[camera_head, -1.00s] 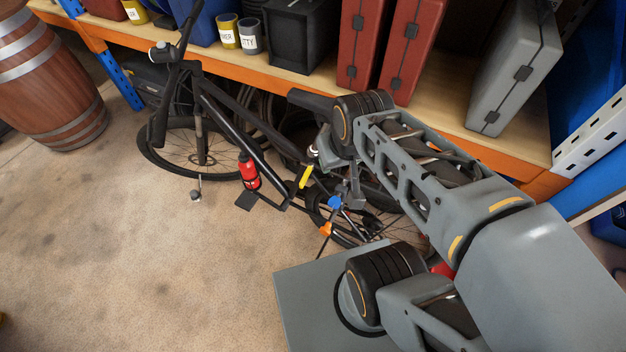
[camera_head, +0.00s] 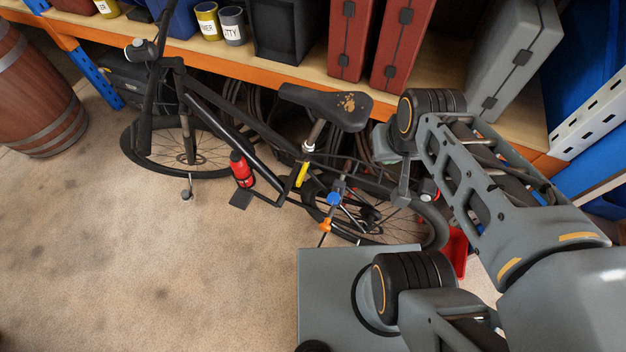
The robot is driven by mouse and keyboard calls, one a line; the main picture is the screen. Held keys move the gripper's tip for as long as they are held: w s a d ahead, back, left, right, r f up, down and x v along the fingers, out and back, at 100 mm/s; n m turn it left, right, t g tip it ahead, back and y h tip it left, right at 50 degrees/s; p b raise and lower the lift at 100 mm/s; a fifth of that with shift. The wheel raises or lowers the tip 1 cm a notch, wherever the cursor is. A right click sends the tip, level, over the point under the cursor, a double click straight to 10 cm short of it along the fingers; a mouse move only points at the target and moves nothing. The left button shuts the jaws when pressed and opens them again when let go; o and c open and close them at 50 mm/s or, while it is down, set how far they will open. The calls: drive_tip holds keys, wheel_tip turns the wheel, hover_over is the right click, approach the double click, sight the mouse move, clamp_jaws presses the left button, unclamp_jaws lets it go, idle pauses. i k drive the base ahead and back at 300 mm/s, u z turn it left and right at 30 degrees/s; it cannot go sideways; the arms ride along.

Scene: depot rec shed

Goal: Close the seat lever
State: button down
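A black bicycle stands side-on in front of the shelf in the head view. A blue piece (camera_head: 334,199) and an orange piece (camera_head: 325,225) sit lower, near the rear wheel. My gripper (camera_head: 402,190) points down, right of the saddle and apart from the yellow piece. Its fingers are mostly hidden, with nothing seen held.
A wooden shelf (camera_head: 230,62) with an orange edge runs behind the bicycle, bearing red cases (camera_head: 352,40), a grey case (camera_head: 512,55) and cans. A red bottle (camera_head: 241,169) is on the frame. A barrel (camera_head: 38,95) stands at left. The front-left floor is clear.

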sight(306, 162)
drive_tip(key=k, duration=0.75)
drive_tip(key=u, duration=0.75)
drive_tip(key=i, duration=0.5)
